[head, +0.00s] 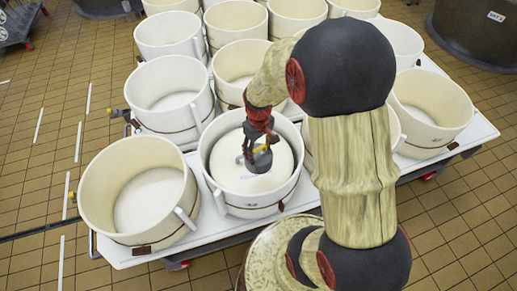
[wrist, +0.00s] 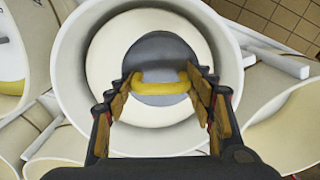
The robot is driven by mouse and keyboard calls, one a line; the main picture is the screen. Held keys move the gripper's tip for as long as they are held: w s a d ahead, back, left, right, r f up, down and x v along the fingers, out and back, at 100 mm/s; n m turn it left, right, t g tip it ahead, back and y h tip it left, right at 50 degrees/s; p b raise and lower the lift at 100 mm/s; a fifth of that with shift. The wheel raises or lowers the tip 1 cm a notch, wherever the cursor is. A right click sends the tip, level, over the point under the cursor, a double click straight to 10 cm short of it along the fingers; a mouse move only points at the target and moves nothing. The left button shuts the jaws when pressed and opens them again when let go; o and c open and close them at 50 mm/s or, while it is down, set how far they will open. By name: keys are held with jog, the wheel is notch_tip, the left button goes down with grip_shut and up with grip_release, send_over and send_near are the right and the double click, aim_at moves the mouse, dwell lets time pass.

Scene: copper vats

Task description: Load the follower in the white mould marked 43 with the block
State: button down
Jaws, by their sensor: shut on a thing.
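The block is a grey cylinder (head: 259,162) with a yellow bar handle (wrist: 161,87) on top. My gripper (head: 258,142) points down and is shut on the block by this handle. The block is over the middle of a pale round follower (head: 224,162), inside a white mould (head: 238,203) in the front row. In the wrist view the block (wrist: 160,52) appears roughly centred on the follower (wrist: 103,60), with the mould's rim (wrist: 72,62) around it. I cannot tell whether the block touches the follower. The mould's number is not readable.
An empty white mould (head: 95,200) stands to the left on the same white table (head: 122,253). Several more moulds stand close behind and to the right. My arm hides part of the right side. Dark vats (head: 478,35) stand at the back on the tiled floor.

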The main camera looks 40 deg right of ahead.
notch_tip(320, 180, down, 13)
jog(key=b, duration=0.7)
jog(key=shift+r+b, duration=0.15)
jog(key=shift+b, duration=0.15)
dwell(0.3)
jog(key=shift+w+f+b, duration=0.1)
jog(key=shift+f+b, duration=0.3)
jog(key=shift+f, duration=0.45)
dwell(1.6)
jog(key=c, duration=0.7)
grip_release()
jog(key=shift+o, duration=0.2)
notch_tip(320, 180, up, 7)
jog(key=p, duration=0.5)
jog(key=shift+p, duration=0.3)
